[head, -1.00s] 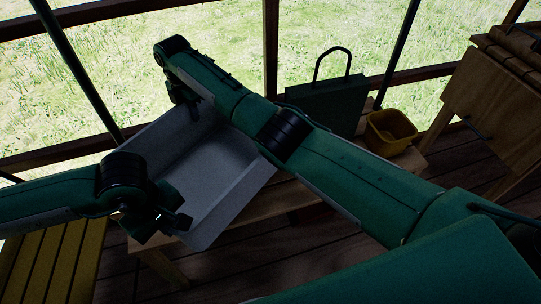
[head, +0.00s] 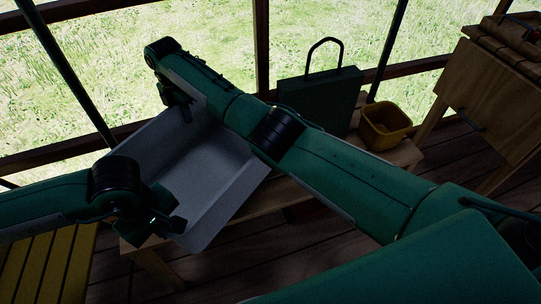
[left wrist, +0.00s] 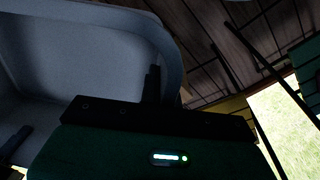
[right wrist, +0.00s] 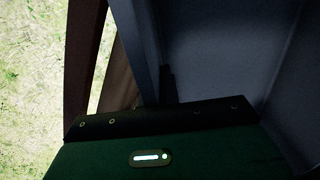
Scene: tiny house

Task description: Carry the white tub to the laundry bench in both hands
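The white tub (head: 215,185) hangs tilted in the head view between my two arms, its inside facing me. My left gripper (head: 172,212) is at its near left rim; in the left wrist view a dark finger lies against the inside of the tub wall (left wrist: 172,50). My right gripper (head: 184,108) is at the far rim, partly hidden by its arm; in the right wrist view one finger lies inside the tub wall (right wrist: 147,50). Both seem shut on the rim. A low wooden bench (head: 404,155) runs behind and below the tub; I cannot tell whether they touch.
A dark green bag (head: 322,95) with a looped handle and a yellow bin (head: 385,126) occupy the bench's right part. A yellow slatted seat (head: 40,268) is at lower left. A wooden cabinet (head: 490,100) stands at right. Window frames and posts line the back.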

